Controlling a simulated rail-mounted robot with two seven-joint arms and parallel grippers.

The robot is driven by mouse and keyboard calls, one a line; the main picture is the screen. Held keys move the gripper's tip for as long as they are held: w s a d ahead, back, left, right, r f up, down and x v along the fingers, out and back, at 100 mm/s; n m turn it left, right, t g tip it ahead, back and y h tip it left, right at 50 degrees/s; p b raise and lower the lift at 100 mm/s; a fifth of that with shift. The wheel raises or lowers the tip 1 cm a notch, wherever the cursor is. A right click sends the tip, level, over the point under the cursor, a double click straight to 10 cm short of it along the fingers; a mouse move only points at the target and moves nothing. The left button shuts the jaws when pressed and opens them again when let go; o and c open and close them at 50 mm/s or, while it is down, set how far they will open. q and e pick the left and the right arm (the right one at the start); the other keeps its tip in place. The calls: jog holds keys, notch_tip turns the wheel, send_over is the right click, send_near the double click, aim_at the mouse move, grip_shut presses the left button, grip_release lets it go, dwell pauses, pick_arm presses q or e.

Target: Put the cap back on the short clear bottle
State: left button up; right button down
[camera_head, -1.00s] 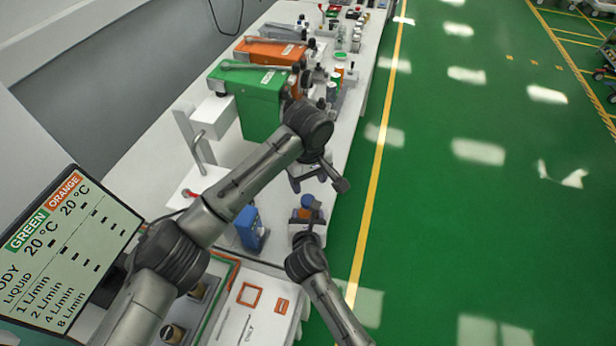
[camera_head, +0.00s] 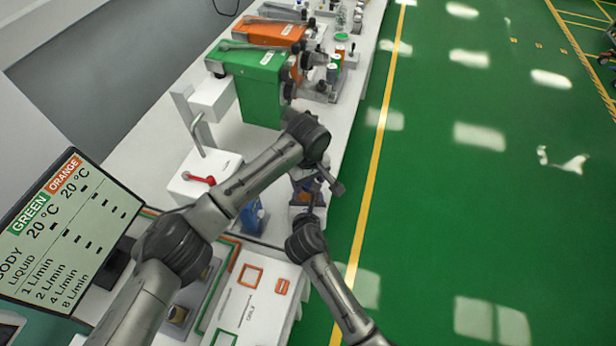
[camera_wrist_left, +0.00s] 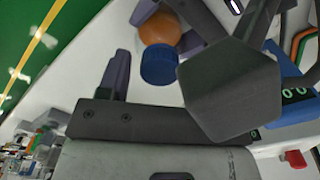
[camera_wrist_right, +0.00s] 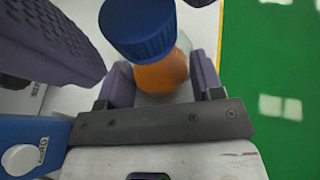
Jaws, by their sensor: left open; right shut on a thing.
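The short clear bottle (camera_wrist_right: 164,72) holds orange liquid and is between the fingers of my right gripper (camera_wrist_right: 163,82), which is shut on it. The blue cap (camera_wrist_right: 138,28) sits at the bottle's top; whether it is fully seated cannot be told. In the left wrist view, the bottle (camera_wrist_left: 160,28) and the cap (camera_wrist_left: 158,66) show beyond my left gripper (camera_wrist_left: 160,82), which is open with a finger beside the cap. It does not grip the cap. In the head view, my arms mostly hide the bottle and cap.
A blue device (camera_head: 253,217) stands close left of the grippers. A green box (camera_head: 250,85) and an orange box (camera_head: 268,32) stand farther along the white bench. A white unit with a red lever (camera_head: 201,180) is to the left. The green floor lies right of the bench.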

pick_arm(q)
jog(key=c, duration=0.9)
jog(key=m, duration=0.5)
jog(key=shift+m, duration=0.3)
jog(key=m, duration=0.4)
jog(key=o, duration=1)
